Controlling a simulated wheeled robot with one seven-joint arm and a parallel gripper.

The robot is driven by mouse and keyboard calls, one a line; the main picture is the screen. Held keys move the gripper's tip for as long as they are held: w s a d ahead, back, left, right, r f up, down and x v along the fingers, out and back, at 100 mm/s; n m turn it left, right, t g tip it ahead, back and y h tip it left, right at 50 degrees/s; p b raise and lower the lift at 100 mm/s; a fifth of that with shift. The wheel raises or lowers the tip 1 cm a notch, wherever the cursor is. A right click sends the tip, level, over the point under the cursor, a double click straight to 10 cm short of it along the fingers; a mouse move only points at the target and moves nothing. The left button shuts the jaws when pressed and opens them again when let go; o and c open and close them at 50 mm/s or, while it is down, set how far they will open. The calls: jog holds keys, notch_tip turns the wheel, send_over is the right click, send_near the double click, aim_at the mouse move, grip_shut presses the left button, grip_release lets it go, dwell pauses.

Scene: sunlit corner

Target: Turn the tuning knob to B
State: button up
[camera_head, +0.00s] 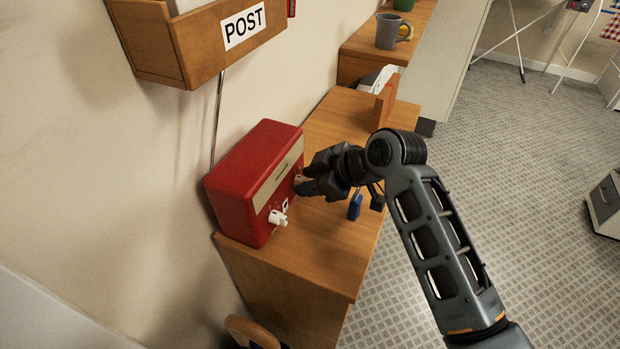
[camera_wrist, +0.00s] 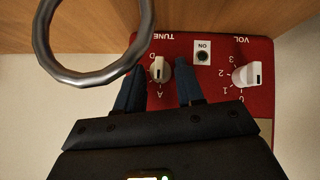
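The red radio (camera_head: 252,180) stands on the wooden cabinet against the wall. In the wrist view its red front (camera_wrist: 262,112) appears upside down. My gripper (camera_wrist: 159,88) is open, one dark-blue finger on each side of the tuning knob, with visible gaps. In the head view my gripper (camera_head: 303,184) is at the radio's front and mostly hides this knob.
The white volume knob (camera_wrist: 246,75) and the ON button (camera_wrist: 203,55) are beside the tuning knob. A metal ring (camera_wrist: 94,79) crosses the wrist view. A blue tag (camera_head: 355,207) shows below my gripper. The POST shelf (camera_head: 195,45) juts out above. Cabinet top (camera_head: 285,262) is clear in front.

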grip_shut()
jog(key=shift+g, duration=0.3)
jog(key=shift+w+d+f+m+g+y, duration=0.1)
jog(key=shift+w+m+g+y, duration=0.2)
jog(key=shift+m+g+y, duration=0.65)
jog(key=g+b, duration=0.1)
jog(key=m+g+b, duration=0.1)
jog(key=g, duration=0.1)
jog(key=m+g+y+b, duration=0.1)
jog(key=shift+w+d+f+g+b, duration=0.1)
jog(key=shift+w+f+g+b, duration=0.05)
jog(key=shift+w+g+b, duration=0.15)
jog(key=shift+o, duration=1.5)
grip_release()
